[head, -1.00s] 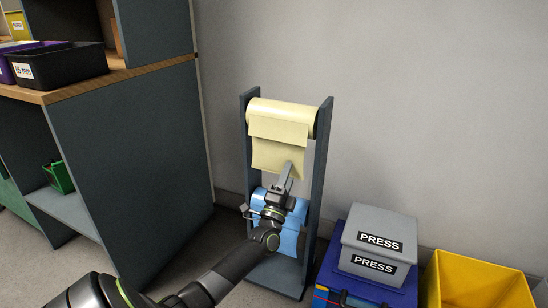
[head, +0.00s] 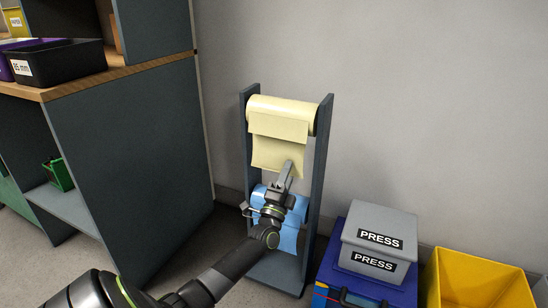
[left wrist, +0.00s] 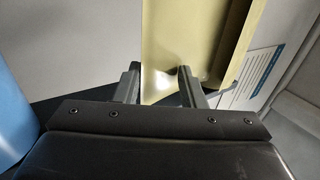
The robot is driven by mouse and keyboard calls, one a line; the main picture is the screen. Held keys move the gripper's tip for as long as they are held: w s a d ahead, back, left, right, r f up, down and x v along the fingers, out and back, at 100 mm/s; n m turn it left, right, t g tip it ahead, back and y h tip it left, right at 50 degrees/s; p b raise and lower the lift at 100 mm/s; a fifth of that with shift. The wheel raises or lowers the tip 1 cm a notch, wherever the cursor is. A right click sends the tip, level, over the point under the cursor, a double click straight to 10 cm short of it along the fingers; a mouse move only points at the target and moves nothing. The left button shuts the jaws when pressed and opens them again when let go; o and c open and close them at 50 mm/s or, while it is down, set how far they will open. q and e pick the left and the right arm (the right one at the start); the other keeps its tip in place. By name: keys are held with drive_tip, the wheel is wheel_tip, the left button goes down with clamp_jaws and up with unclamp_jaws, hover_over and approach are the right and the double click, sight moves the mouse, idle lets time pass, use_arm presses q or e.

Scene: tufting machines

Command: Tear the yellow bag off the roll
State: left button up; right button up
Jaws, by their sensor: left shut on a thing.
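The yellow roll (head: 281,113) sits at the top of a dark upright stand. The yellow bag (head: 272,152) hangs down from its front and is still joined to the roll. My left gripper (head: 288,170) is at the lower right part of the bag. In the left wrist view the yellow bag (left wrist: 182,40) hangs between the two fingers of the left gripper (left wrist: 160,85), its lower edge pinched and creased there. The left gripper is shut on the bag. My right gripper is not in view.
A blue roll (head: 287,238) hangs lower on the stand (head: 320,160), behind my left wrist. Grey PRESS boxes (head: 378,240) stand on a blue case (head: 330,270) at right, beside a yellow bin (head: 478,285). A shelf unit (head: 130,150) stands at left.

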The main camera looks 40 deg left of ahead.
use_arm(q)
drive_tip(key=shift+w+r, duration=0.1)
drive_tip(key=shift+r, duration=0.6)
drive_tip(key=shift+s+d, duration=0.1)
drive_tip(key=shift+s, duration=0.1)
clamp_jaws()
drive_tip(key=s+r+p+v, duration=0.1)
drive_tip(key=p+v, duration=0.4)
drive_tip(key=v, duration=0.4)
drive_tip(key=shift+d, duration=0.15)
drive_tip(key=shift+s+r, duration=0.1)
